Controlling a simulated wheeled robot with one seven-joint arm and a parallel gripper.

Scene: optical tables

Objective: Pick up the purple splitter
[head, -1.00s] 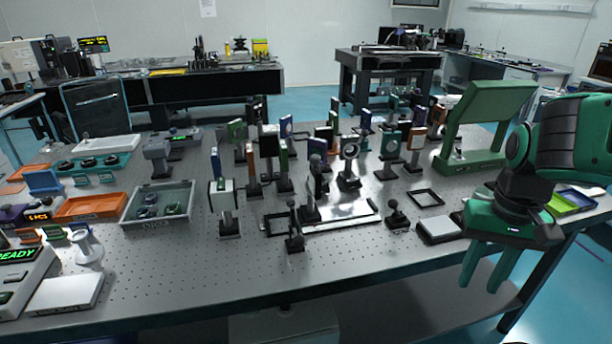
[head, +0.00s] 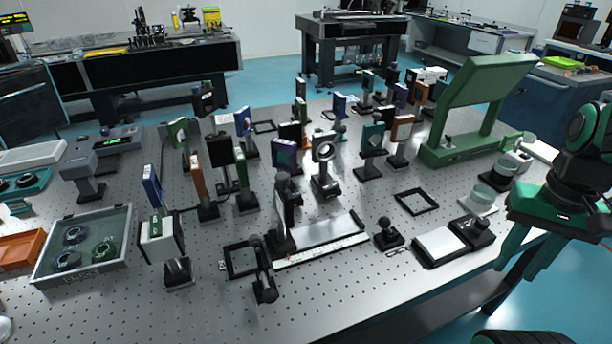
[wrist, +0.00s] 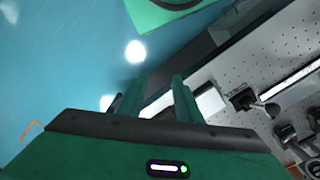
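Several upright optics plates on black posts stand on the perforated table. A purple plate (head: 285,155) stands mid-table, partly behind a dark post. Another purplish plate (head: 401,95) stands farther back right, and a blue-violet plate (head: 242,122) stands left of the middle. I cannot tell which of them is the purple splitter. My gripper (head: 515,270) hangs at the table's right front edge, well right of these plates. It also shows in the wrist view (wrist: 158,88), where its green fingers are apart with nothing between them. No purple plate is clear in the wrist view.
The optical table (head: 330,290) has bare room along its front. A grey bin (head: 105,275) stands left. A large green stand (head: 480,110) rises back right. A black square frame (head: 416,201) and a black-and-white device (head: 440,243) lie near my gripper.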

